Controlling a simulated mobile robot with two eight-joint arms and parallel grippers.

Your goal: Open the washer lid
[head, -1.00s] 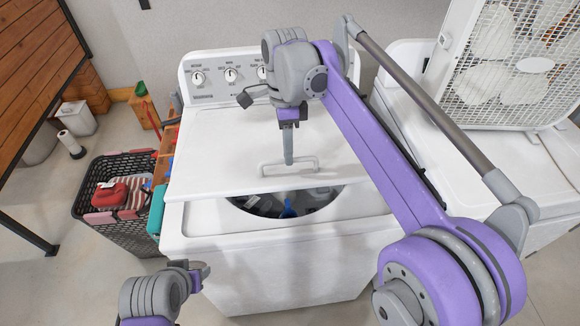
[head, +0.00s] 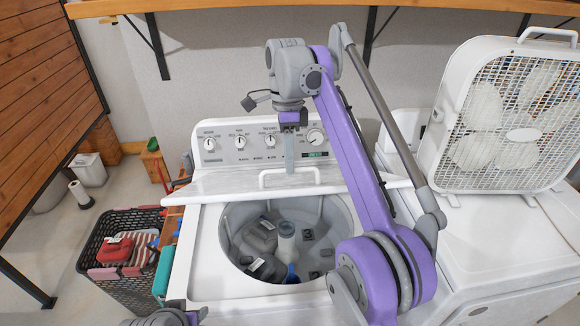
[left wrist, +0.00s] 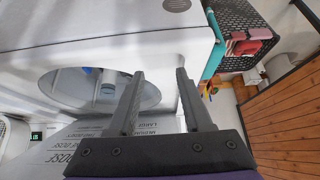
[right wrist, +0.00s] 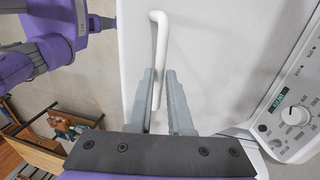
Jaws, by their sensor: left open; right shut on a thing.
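The white washer (head: 205,250) stands in the middle of the head view, with dials on its back panel. Its lid (head: 215,187) is tilted up, seen nearly edge-on, and the round drum opening (head: 228,222) shows below it. My right gripper (head: 289,165) is shut on the white lid handle (head: 268,180). In the right wrist view the handle (right wrist: 158,35) passes between the right gripper's fingers (right wrist: 160,75). My left gripper (head: 190,314) is low at the front left of the washer, mostly cut off by the frame. The left wrist view shows its fingers (left wrist: 160,75) apart and empty.
Several dark items and a blue one (head: 291,275) lie in the drum. A white box fan (head: 520,120) stands on the appliance to the right. A black basket (head: 100,225) with a red item is at the left. A wooden shelf (head: 330,12) runs along the wall above.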

